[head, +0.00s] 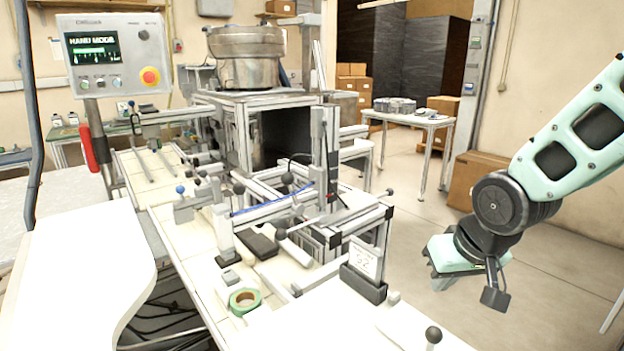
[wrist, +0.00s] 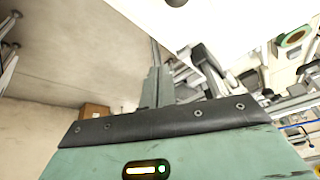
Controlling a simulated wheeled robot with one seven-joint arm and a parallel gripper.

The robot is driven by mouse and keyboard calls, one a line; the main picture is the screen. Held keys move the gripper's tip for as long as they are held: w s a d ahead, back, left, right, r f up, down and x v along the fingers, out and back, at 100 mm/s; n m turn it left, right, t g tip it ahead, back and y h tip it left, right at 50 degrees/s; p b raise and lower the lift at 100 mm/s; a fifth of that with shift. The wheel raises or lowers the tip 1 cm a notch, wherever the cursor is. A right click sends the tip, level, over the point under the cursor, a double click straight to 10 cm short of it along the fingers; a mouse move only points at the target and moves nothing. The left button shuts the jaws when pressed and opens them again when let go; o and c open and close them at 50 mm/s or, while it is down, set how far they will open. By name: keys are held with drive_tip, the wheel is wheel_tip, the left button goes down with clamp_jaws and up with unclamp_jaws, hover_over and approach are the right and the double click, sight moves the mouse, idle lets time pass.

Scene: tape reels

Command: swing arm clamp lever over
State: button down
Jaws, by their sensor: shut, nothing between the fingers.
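On the bench machine in the head view, a lever with a black ball knob (head: 282,234) slants up to the right, in front of the aluminium frame (head: 330,235). Other ball-ended levers stand near it, one with a blue knob (head: 181,189) and one with a black knob (head: 238,188). I cannot tell for sure which one is the arm clamp lever. My gripper (head: 441,283) hangs to the right of the bench, apart from all levers. It is shut and empty. In the wrist view its green housing (wrist: 190,155) fills the bottom.
A green tape reel (head: 244,300) lies on the bench's front part and also shows in the wrist view (wrist: 294,38). A small sign in a dark holder (head: 364,284) and another ball knob (head: 433,335) stand at the near bench edge. Open floor (head: 425,235) lies behind my gripper.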

drive_tip(key=w+d+r+m+t+y, duration=0.1)
drive_tip(key=w+m+t, duration=0.2)
drive_tip(key=w, duration=0.5)
drive_tip(key=w+d+r+m+t+y, duration=0.1)
drive_tip(key=w+r+m+t+y, duration=0.15)
drive_tip(key=w, duration=0.65)
drive_tip(key=m+y+p, duration=0.3)
drive_tip(key=y+p, duration=0.2)
drive_tip(key=y, duration=0.7)
approach(292, 191)
drive_tip(key=w+a+r, duration=0.3)
drive_tip(key=w+a, duration=0.1)
drive_tip(key=w, duration=0.1)
drive_tip(key=shift+s+a+r+g, duration=0.1)
drive_tip(key=shift+s+a+g, duration=0.05)
drive_tip(key=shift+a+g, duration=0.15)
